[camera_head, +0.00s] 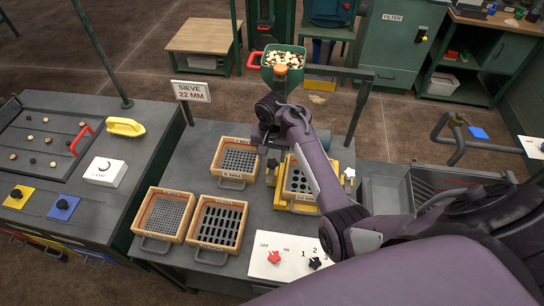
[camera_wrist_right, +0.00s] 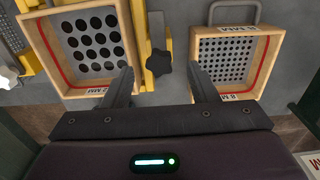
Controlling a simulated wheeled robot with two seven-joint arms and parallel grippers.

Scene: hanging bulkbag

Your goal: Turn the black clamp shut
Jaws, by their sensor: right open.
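The black clamp is a dark star-shaped knob (camera_wrist_right: 158,64) on a yellow bracket in the right wrist view, beside the wooden 22 mm sieve (camera_wrist_right: 132,30). In the head view the clamp (camera_head: 271,164) is small at the left side of the yellow sieve frame (camera_head: 282,205), just below my right gripper (camera_head: 269,146). My right gripper is open and empty. In the wrist view its fingertips (camera_wrist_right: 160,74) lie on either side of the knob, which shows between and slightly beyond them. Whether they are level with it in depth I cannot tell. My left gripper is not in view.
A white knob (camera_head: 349,173) is on the frame's right side. A wooden sieve with smaller holes (camera_wrist_right: 225,50) lies close beside the clamp. Two more sieves (camera_head: 163,214) (camera_head: 217,226) and a white switch panel (camera_head: 290,258) are nearer. A green hopper (camera_head: 283,75) stands behind my arm.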

